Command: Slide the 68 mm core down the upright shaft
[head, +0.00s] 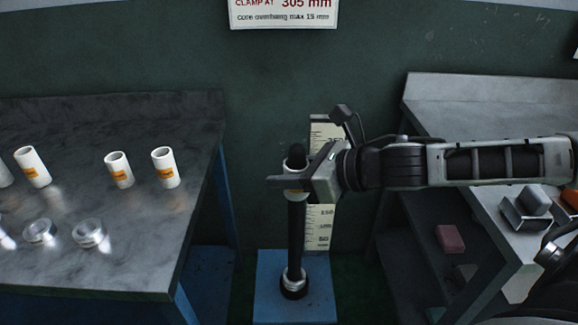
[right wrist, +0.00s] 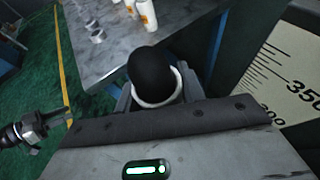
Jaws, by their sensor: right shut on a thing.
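The black upright shaft (head: 297,230) stands on a blue base (head: 265,285). Its rounded dark tip also shows in the right wrist view (right wrist: 153,70). A white core (head: 296,163) with an orange label is around the shaft near its top, and its rim shows around the tip in the right wrist view (right wrist: 178,88). My right gripper (head: 288,182) is shut on this core, reaching in from the right; it hides much of the core. My left gripper (right wrist: 38,128) seems to show small at the left of the right wrist view; its jaw state is unclear.
A scale board (head: 320,225) stands right behind the shaft. The right bench (head: 480,100) carries grey and orange blocks. A sign (head: 283,14) hangs on the wall.

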